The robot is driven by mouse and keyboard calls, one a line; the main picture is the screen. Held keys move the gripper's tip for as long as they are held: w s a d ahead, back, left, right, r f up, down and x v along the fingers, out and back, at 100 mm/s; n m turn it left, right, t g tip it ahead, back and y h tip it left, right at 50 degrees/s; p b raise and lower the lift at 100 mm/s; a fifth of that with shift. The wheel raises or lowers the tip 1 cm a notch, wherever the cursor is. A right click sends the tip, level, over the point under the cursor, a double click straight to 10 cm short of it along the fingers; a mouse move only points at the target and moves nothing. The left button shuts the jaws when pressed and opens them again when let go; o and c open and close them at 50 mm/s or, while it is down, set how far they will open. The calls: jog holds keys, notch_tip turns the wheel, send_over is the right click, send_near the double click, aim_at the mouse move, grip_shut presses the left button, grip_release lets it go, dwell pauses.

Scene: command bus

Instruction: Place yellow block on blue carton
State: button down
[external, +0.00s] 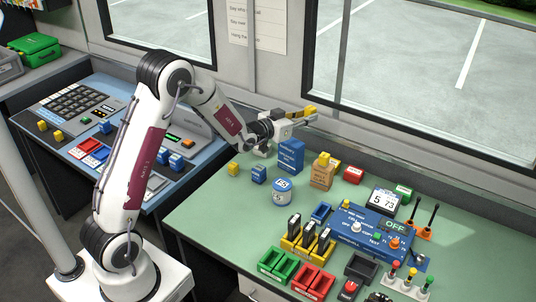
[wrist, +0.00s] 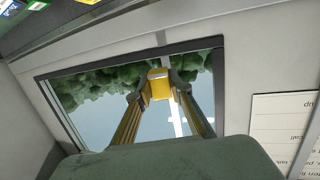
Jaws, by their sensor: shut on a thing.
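My gripper (external: 312,114) is raised above the bench near the window, pointing roughly level to the right. In the wrist view its fingertips (wrist: 160,86) are closed on a yellow block (wrist: 160,74). The blue carton (external: 291,156) stands upright on the green bench, below and slightly left of the gripper in the external view, apart from it. Another yellow block (external: 233,169) lies on the bench to the left, and a small yellow piece (external: 323,158) sits on the brown carton (external: 321,176). The wrist view does not show the blue carton.
A blue block (external: 259,174) and a round blue-and-white container (external: 281,193) stand left and in front of the blue carton. The window wall (external: 350,118) is close behind. The bench's left front is clear.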

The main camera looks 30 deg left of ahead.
jog(key=w+a+f+n+y, duration=0.1)
jog(key=a+f+n+y, duration=0.1)
jog(key=a, duration=0.4)
jog(key=shift+a+f+n+t+y, duration=0.15)
jog(key=shift+a+n+t+y, duration=0.25)
jog(key=shift+y, duration=0.7)
jog(key=shift+d+f, duration=0.1)
jog(key=shift+d, duration=0.05)
send_over(289, 144)
jog(key=shift+f, duration=3)
jog(key=shift+f, duration=0.1)
jog(key=shift+f, duration=1.8)
jog(key=shift+f, duration=0.15)
